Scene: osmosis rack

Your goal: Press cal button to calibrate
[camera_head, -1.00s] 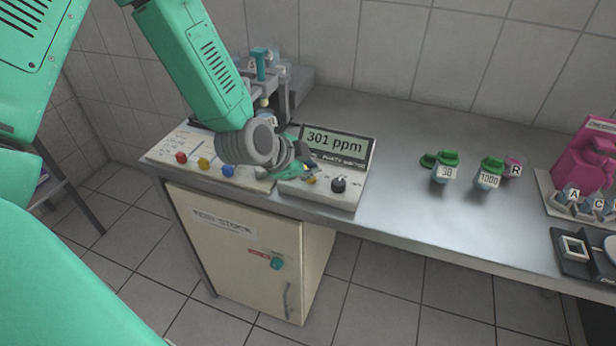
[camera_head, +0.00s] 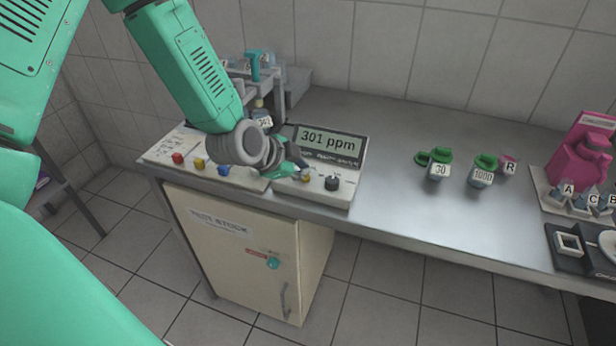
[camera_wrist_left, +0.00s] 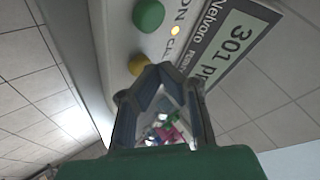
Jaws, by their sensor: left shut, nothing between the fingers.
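The meter (camera_head: 345,183) stands on the bench, and its screen (camera_head: 328,139) reads 301 ppm. My right gripper is not in view.
A panel with red, yellow and blue knobs (camera_head: 199,164) lies left of the meter. Green-capped bottles 30 (camera_head: 438,170) and 1000 (camera_head: 482,177) stand right, with a pink device (camera_head: 582,155) beyond. The bench between meter and bottles is clear.

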